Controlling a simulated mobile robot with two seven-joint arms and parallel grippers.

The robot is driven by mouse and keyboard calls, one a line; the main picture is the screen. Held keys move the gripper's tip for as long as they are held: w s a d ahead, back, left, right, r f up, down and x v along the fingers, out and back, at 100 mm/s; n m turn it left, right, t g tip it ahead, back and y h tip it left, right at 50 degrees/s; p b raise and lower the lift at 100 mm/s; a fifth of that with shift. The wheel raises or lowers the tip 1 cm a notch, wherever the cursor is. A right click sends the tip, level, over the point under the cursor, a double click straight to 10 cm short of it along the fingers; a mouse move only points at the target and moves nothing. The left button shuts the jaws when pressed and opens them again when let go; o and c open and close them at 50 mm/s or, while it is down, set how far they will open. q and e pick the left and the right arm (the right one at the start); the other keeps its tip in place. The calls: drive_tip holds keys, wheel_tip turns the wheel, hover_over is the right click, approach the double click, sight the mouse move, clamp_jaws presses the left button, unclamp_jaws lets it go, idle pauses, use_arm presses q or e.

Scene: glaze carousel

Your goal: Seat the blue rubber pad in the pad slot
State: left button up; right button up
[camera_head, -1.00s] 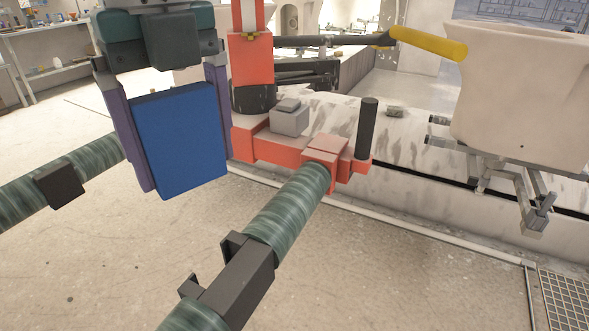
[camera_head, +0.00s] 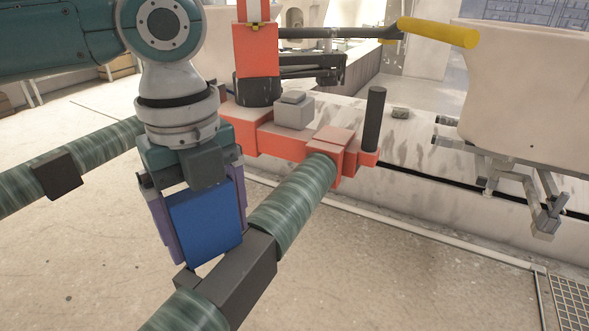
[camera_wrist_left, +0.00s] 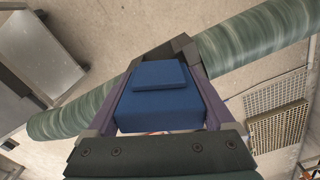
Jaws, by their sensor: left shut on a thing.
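The blue rubber pad (camera_head: 203,222) is a thick block held between the purple fingers of my left gripper (camera_head: 206,240). In the left wrist view the pad (camera_wrist_left: 155,100) shows a raised smaller block on its face, with a finger along each side. A black bracket (camera_head: 238,283) with short upright tabs sits on the green mottled bar; the gap between its tabs looks like the pad slot. The pad hangs at the bracket's upper left and hides part of it. The wrist view shows the bracket (camera_wrist_left: 182,45) just beyond the pad. I cannot tell whether they touch.
The green bar (camera_head: 293,205) runs from an orange arm (camera_head: 330,140) toward the lower left. Another green bar (camera_head: 95,155) with a black block is at the left. A pale basin (camera_head: 525,95) stands at the right. Bare floor lies below.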

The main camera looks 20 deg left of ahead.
use_arm(q)
drive_tip(key=o, duration=1.2)
